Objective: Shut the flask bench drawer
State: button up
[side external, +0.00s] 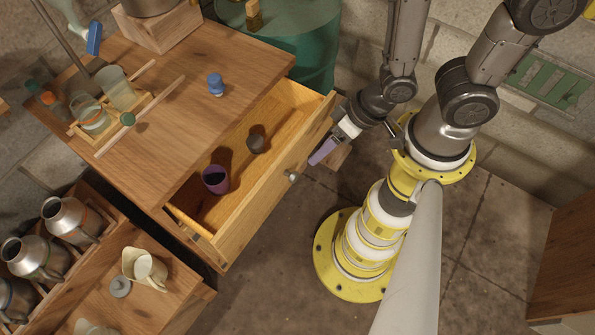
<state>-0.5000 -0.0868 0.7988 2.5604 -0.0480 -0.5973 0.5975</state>
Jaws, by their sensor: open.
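The flask bench drawer (262,205) stands pulled out from the wooden bench (150,150). A metal knob (291,176) sits on its front panel. Inside the drawer are a purple cup (215,179) and a small dark cup (256,143), apart from each other. My gripper (318,157) is just outside the drawer front, to the right of and above the knob in the picture. It is open and empty. Its purple fingers point down and left, and I cannot tell whether they touch the panel.
A blue-capped bottle (216,85) and a wooden rack (105,118) with glassware stand on the bench top. A green drum (295,40) is behind the bench. Metal jugs (70,220) and a cream pitcher (145,268) stand at lower left. Floor (275,270) before the drawer is clear.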

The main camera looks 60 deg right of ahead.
aim_at(297, 174)
jog(key=shift+x, duration=6.6)
grip_shut()
